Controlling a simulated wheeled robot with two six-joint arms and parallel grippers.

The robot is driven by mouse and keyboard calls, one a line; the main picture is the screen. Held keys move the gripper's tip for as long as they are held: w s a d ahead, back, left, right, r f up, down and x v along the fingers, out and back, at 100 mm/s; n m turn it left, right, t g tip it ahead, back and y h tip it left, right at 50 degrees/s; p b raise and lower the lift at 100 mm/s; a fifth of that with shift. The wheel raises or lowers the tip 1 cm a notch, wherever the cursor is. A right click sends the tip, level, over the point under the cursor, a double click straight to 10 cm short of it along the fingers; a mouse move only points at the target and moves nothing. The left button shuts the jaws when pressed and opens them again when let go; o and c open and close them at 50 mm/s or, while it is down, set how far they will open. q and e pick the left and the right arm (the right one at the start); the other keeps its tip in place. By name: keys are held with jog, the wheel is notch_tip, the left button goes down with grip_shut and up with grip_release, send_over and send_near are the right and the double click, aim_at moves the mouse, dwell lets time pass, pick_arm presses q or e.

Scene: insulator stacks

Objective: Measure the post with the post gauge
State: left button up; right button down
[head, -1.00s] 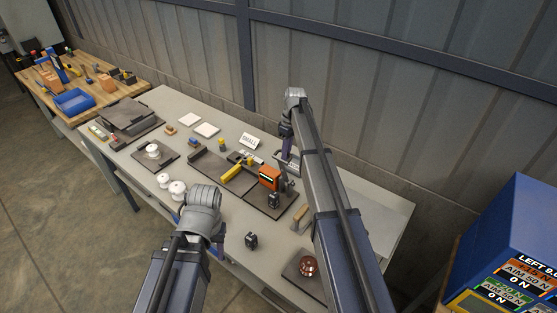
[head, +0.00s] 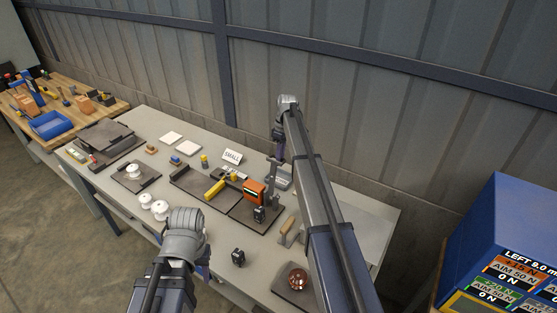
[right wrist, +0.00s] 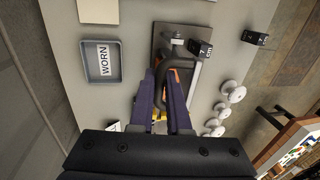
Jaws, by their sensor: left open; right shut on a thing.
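My right gripper (head: 277,152) is over the right part of the bench. In the right wrist view its purple fingers (right wrist: 166,80) are shut on what looks like the post gauge, with a dark curved frame (right wrist: 197,82) and orange showing between the fingers. A white insulator post (head: 134,170) stands on a dark plate at the left. Two more white posts (head: 145,201) (head: 160,210) stand in front. My left gripper (head: 204,250) is open, mostly hidden by its wrist, near the bench's front edge.
A grey tray labelled WORN (right wrist: 101,62) and a SMALL sign (head: 233,156) stand near the back. A black block (head: 238,258) and a red-brown round piece (head: 298,278) are in front. A yellow bar (head: 214,189) lies mid-bench. A wall closes the back.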

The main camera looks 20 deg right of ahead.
pick_arm(q)
jog(key=shift+f, duration=0.1)
pick_arm(e)
jog(key=shift+w+d+f, duration=0.1)
jog(key=shift+w+d, duration=0.45)
jog(key=shift+d, duration=0.2)
jog(key=c, duration=1.2)
grip_release()
jog(key=o, duration=0.3)
jog(key=shift+w+d+f, duration=0.2)
jog(key=shift+d+f, duration=0.05)
jog(key=shift+f, duration=0.05)
pick_arm(q)
jog(key=shift+w+d, duration=0.15)
jog(key=shift+w, duration=0.15)
pick_arm(e)
jog(key=shift+s+a+r, duration=0.1)
jog(key=shift+a, duration=0.05)
pick_arm(q)
notch_tip(320, 180, up, 8)
jog(key=p, duration=0.8)
jog(key=shift+f, duration=0.15)
pick_arm(e)
jog(key=v, duration=0.7)
jog(key=shift+s+a+r, duration=0.1)
jog(key=shift+s+r, duration=0.05)
jog(key=shift+r, duration=0.3)
pick_arm(q)
jog(key=shift+d, duration=0.1)
